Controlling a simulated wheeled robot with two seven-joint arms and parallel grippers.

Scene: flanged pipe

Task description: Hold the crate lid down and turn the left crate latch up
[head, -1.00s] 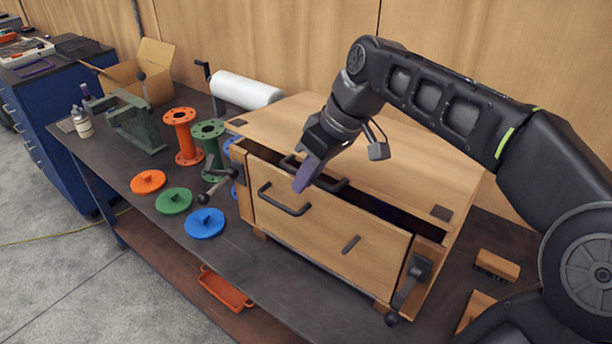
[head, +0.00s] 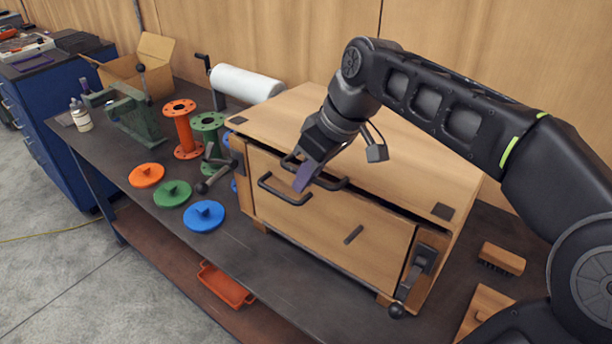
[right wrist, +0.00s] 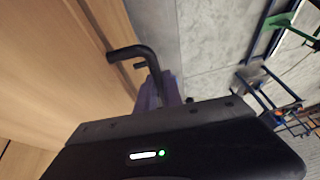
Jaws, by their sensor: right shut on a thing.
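The right wrist view shows the purple fingers (right wrist: 158,90) at the dark handle bar (right wrist: 135,54). The left crate latch (head: 217,172) is a grey lever at the crate's left front corner, its knob sticking out left and slightly down. The right latch (head: 412,280) hangs down at the other corner. My left gripper is out of view.
Orange (head: 146,175), green (head: 172,193) and blue (head: 204,216) discs lie left of the crate. The green spool (head: 209,130) stands close behind the left latch. A brush (head: 502,259) lies at right.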

